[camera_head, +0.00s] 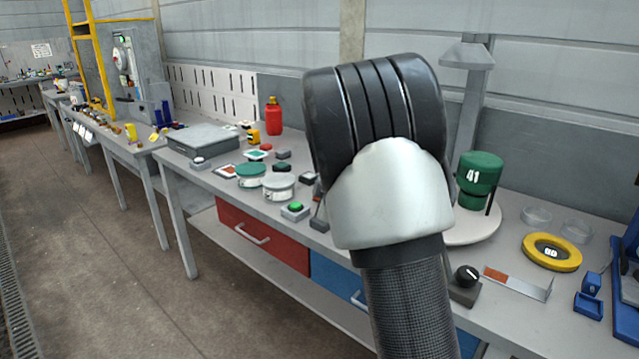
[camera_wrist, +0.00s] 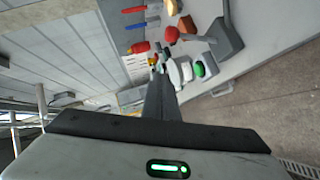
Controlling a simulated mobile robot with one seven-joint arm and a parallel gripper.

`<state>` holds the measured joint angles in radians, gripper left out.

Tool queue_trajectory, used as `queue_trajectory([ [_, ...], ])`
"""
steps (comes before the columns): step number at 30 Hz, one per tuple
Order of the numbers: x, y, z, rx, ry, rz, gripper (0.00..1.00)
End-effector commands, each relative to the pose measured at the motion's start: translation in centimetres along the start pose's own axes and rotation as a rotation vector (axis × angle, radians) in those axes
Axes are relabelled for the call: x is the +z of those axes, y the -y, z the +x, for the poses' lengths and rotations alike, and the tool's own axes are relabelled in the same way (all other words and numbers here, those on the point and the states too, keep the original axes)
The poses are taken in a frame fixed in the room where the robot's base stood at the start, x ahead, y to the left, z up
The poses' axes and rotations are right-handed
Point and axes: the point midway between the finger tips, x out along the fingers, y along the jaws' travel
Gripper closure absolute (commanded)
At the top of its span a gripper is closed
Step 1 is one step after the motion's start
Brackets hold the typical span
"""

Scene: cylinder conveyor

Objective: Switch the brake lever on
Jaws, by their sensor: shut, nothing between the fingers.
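In the wrist view, a lever with a red ball knob (camera_wrist: 172,34) and a pale rod reaches to a grey base (camera_wrist: 228,42) on the bench; it looks like the brake lever. Its switch position cannot be told. My gripper (camera_wrist: 160,76) is shut and empty, its dark fingers pointing toward the bench items. The fingertips appear just below the knob in the picture, apart from it; the depth gap is unclear. In the head view, my arm covers the middle and hides the gripper. A small grey base (camera_head: 319,224) with a stalk is partly hidden beside the arm.
A green button box (camera_head: 295,210) and round containers (camera_head: 279,187) stand on the bench left of my arm. A green 41 cylinder (camera_head: 480,172), a black-knobbed box (camera_head: 466,278) and a yellow ring (camera_head: 552,252) are at right. The floor (camera_head: 90,240) at left is clear.

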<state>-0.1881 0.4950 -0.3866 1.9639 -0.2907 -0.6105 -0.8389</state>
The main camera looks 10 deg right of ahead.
Motion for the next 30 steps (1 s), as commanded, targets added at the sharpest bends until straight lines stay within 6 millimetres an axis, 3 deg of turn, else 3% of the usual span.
queue_trajectory([
  [6, 0.0, -0.1, -2.1, 0.0, 0.001, -0.001, 1.0],
  [20, 0.0, -0.6, -3.0, -0.006, 0.012, 0.033, 1.0],
  [23, 0.2, -1.5, -5.2, -0.036, 0.055, 0.138, 1.0],
  [25, 0.2, -2.1, -7.9, -0.075, 0.099, 0.253, 1.0],
  [30, -0.4, -1.5, -17.0, -0.208, 0.231, 0.579, 1.0],
])
